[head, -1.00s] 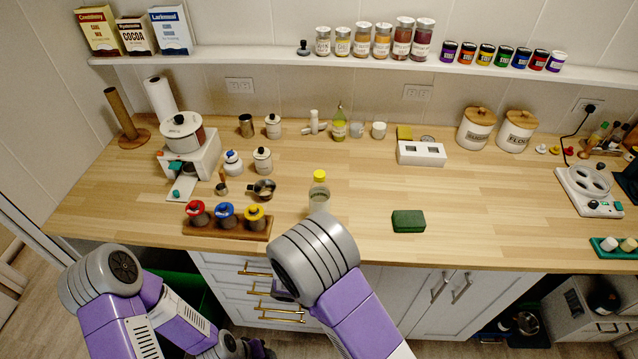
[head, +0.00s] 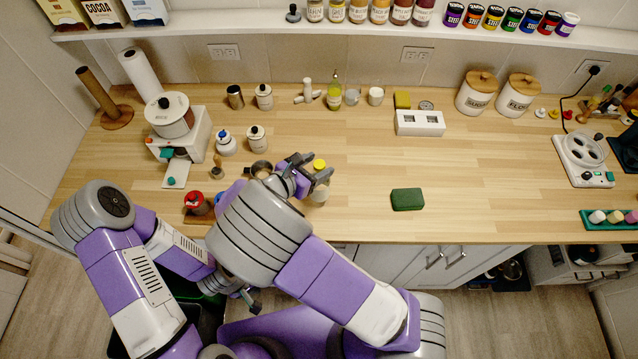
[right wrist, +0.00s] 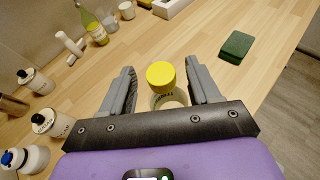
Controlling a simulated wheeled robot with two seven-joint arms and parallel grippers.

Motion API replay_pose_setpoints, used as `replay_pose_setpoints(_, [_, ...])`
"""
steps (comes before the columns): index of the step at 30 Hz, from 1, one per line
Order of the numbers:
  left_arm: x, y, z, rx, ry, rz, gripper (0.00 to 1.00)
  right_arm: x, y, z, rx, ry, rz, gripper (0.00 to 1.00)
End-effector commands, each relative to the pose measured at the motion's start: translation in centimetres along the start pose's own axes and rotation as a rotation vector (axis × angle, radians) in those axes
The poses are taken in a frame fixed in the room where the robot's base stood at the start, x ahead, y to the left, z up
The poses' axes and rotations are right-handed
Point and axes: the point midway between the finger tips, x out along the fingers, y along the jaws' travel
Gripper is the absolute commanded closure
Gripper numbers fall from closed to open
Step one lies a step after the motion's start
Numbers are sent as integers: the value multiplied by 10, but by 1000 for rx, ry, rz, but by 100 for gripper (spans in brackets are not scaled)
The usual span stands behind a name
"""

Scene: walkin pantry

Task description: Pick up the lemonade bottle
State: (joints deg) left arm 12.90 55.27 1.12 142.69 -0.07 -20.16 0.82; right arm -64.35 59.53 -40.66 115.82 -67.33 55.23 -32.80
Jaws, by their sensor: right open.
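The bottle with a yellow cap, which I take for the lemonade bottle (head: 319,192), stands upright near the counter's front edge. My right gripper (head: 311,170) is open around its upper part and hides some of it. In the right wrist view the yellow cap (right wrist: 161,75) and clear body show between the two spread fingers (right wrist: 164,92), with gaps beside them. The bottle's label cannot be read. My left gripper (head: 246,296) is low in front of the counter, mostly hidden behind my right arm; its jaws are unclear.
A rack with a red-topped jar (head: 196,203) is left of the bottle, partly hidden by my right arm. A green block (head: 407,199) lies to the right, with bare counter between.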

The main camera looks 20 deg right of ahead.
Motion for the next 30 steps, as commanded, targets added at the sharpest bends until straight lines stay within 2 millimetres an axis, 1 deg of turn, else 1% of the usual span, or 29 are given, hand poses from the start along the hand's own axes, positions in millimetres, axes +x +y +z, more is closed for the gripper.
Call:
replay_pose_setpoints(1, [0, 0, 0, 0, 0, 0, 57, 7, 0, 0, 0, -1, -2, 39])
replay_pose_setpoints(4, [0, 0, 0, 0, 0, 0, 57, 14, 0, 0, 1, 1, 0, 39])
replay_pose_setpoints(11, [0, 0, 0, 0, 0, 0, 57, 16, 0, 0, 1, 1, 1, 39])
replay_pose_setpoints(12, [0, 0, 0, 0, 0, 0, 57, 16, 0, 0, 1, 1, 1, 42])
replay_pose_setpoints(14, [0, 0, 0, 0, 0, 0, 57, 16, 0, 0, 1, 1, 1, 51])
replay_pose_setpoints(18, [0, 0, 0, 0, 0, 0, 57, 16, 0, 0, 1, 2, 1, 72])
replay_pose_setpoints(23, [0, 0, 0, 0, 0, 0, 57, 15, 0, 0, 1, 2, 1, 97])
replay_pose_setpoints(24, [0, 0, 0, 0, 0, 0, 57, 15, 0, 0, 1, 2, 1, 100])
replay_pose_setpoints(30, [0, 0, 0, 0, 0, 0, 57, 15, 0, 0, 1, 2, 1, 100])
